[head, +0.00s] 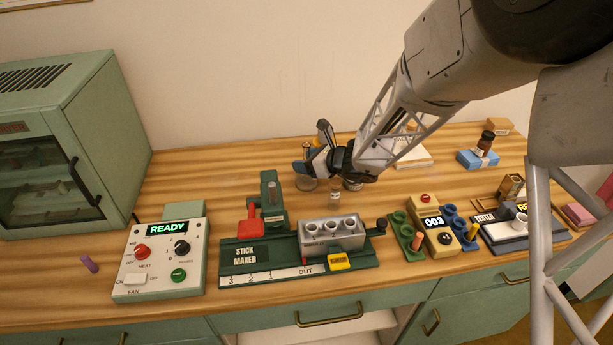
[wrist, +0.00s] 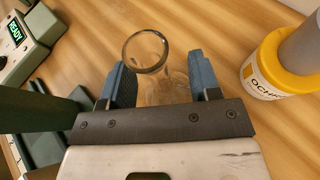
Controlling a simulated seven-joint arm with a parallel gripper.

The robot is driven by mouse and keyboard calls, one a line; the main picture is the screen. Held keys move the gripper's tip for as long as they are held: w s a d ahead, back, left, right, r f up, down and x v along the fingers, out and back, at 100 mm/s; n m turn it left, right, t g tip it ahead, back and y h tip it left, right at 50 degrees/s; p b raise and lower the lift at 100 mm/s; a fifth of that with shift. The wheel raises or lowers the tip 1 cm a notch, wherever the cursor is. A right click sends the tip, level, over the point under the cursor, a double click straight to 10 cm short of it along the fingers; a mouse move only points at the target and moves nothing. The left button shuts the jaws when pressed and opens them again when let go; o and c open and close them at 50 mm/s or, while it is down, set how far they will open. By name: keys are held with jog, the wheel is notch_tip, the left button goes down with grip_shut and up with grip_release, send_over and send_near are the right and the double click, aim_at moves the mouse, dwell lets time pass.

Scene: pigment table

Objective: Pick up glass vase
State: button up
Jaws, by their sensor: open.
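The glass vase (wrist: 147,52) is clear, and its round rim shows between my gripper's fingers in the wrist view. Its lower body is faint and partly hidden behind the gripper's dark crossbar. My gripper (wrist: 162,80) is open, with one blue finger on each side of the vase; I cannot tell whether either touches it. In the head view my gripper (head: 312,160) is over the back middle of the table. A clear glass shape, likely the vase (head: 306,183), shows just below it, partly covered by the gripper.
A jar with a yellow collar and an ochre label (wrist: 270,70) stands right of the gripper in the wrist view. The green stick maker (head: 245,256) and the READY control box (head: 160,255) stand in front. A small bottle (head: 334,190) is close by. Bare wood lies to the left.

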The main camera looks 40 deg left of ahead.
dwell(0.3)
grip_shut()
dwell(0.3)
